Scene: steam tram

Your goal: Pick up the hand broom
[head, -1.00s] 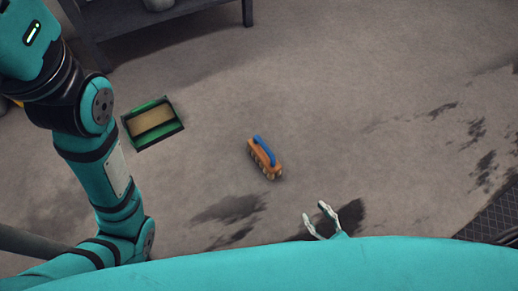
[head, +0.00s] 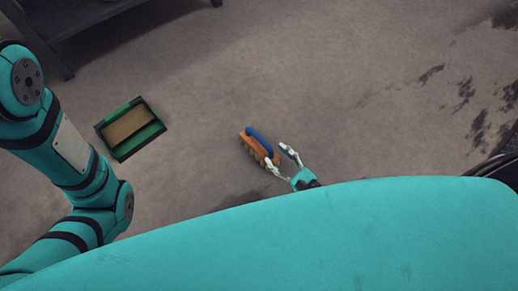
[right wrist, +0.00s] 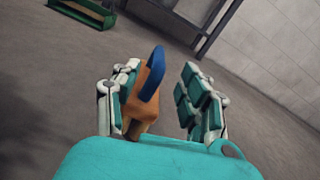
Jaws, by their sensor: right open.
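The hand broom (head: 258,146) lies on the floor, with an orange-brown body and a blue handle along its top. My right gripper (head: 279,158) is open at the broom's near end. In the right wrist view the broom (right wrist: 149,85) shows between the two spread fingers of the gripper (right wrist: 160,98), closer to the left finger. Whether that finger touches it I cannot tell. My left arm comes in at the left of the head view, but its gripper is out of the picture.
A green tray-like box (head: 157,129) with a tan inside lies on the floor left of the broom. A dark table or shelf frame (head: 60,62) stands at the top left. The floor right of the broom is clear, with dark stains farther right.

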